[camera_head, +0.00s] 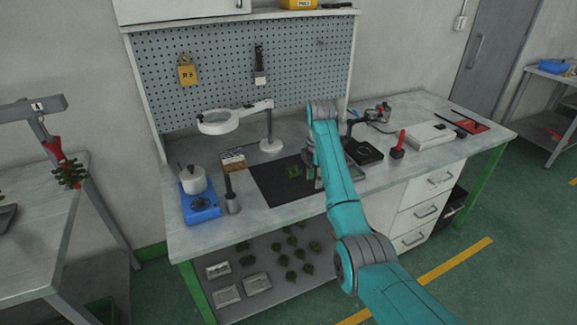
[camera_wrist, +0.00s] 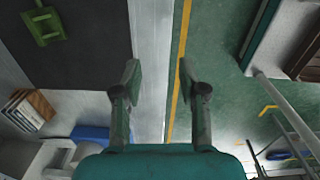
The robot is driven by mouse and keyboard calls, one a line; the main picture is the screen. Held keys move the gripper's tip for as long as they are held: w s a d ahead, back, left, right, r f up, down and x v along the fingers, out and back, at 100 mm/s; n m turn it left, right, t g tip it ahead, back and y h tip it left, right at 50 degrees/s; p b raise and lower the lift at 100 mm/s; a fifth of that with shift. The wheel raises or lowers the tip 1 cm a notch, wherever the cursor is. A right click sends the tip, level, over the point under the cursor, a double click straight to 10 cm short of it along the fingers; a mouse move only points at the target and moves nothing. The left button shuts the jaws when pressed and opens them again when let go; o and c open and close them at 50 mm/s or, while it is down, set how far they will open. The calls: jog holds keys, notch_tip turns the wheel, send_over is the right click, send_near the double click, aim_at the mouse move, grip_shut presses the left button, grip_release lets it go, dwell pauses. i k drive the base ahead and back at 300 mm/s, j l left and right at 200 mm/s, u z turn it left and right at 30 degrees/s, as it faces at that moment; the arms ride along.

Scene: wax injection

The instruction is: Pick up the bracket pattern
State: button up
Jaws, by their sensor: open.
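A small green piece, which looks like the bracket pattern (camera_head: 294,171), lies on the black mat (camera_head: 270,187) on the workbench. In the wrist view the green piece (camera_wrist: 44,26) is at the upper left on the mat (camera_wrist: 85,45), well to the left of my fingers. My gripper (camera_wrist: 158,75) is open and empty, with its fingers over the bench's front edge and the floor in that view. In the head view my gripper is mostly hidden behind my arm, to the right of the green piece.
A white pot on a blue hotplate (camera_head: 201,209) and a dark-handled tool (camera_head: 231,195) stand left of the mat. A magnifier lamp (camera_head: 270,146) stands behind it. A black plate (camera_head: 363,152) and red-handled tool (camera_head: 398,146) are at the right. Several dark green pieces lie on the lower shelf.

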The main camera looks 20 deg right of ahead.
aim_at(293, 171)
jog(key=i, duration=0.75)
jog(key=i+j, duration=0.25)
jog(key=j, duration=0.1)
